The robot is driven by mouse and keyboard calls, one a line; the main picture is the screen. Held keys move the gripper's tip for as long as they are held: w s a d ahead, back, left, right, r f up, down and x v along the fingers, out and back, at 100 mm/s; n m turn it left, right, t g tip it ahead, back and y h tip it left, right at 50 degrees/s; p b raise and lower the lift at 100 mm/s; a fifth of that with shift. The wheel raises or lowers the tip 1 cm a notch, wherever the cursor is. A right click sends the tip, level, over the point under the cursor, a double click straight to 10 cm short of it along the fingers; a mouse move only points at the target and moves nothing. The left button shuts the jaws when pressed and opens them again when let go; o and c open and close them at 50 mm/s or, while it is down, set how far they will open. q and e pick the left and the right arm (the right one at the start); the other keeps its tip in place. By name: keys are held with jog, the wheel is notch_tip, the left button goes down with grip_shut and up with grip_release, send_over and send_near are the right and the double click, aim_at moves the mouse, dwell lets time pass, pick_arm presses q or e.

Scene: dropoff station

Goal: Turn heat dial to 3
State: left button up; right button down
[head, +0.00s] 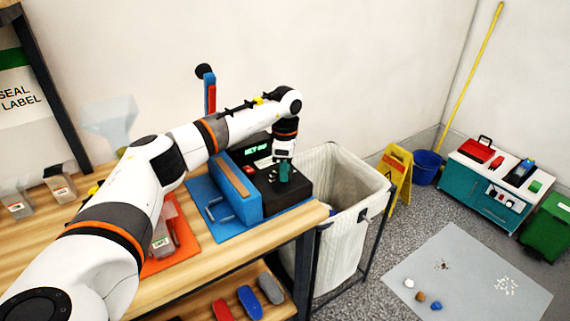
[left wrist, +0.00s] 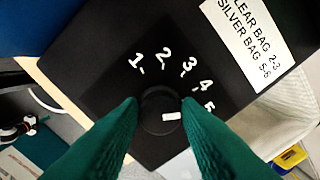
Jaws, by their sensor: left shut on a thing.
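The heat dial (left wrist: 158,108) is a round black knob on the black top of the sealer (left wrist: 100,85). Its white mark (left wrist: 171,116) sits at its right side, roughly on the side of the 5. White numbers 1 to 5 arc around the far side of the dial, with the 3 (left wrist: 189,67) near the upper right. My left gripper (left wrist: 160,104) has its green fingers on both sides of the dial and is shut on it. In the head view the left gripper (head: 284,171) points down onto the sealer's black box (head: 294,188) and hides the dial. My right gripper is not in view.
A white label (left wrist: 246,38) reads bag settings: clear bag 2-3, silver bag 5-6. A green-lit display (head: 257,149) stands behind the dial. A blue block (head: 236,190) is left of the black box. A white laundry bin (head: 345,225) stands right of the wooden table.

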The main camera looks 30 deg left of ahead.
pick_arm(q)
jog(key=n+p, duration=0.1)
jog(key=n, duration=0.3)
jog(key=shift+r+n, duration=0.15)
jog(key=shift+n, duration=0.15)
jog(key=n+p, duration=0.1)
jog(key=n, duration=0.3)
jog(key=shift+n+p, duration=0.3)
jog(key=shift+p, duration=0.1)
jog(key=o, duration=1)
jog(key=shift+c, duration=0.2)
notch_tip(320, 180, up, 12)
jog(key=b, duration=0.2)
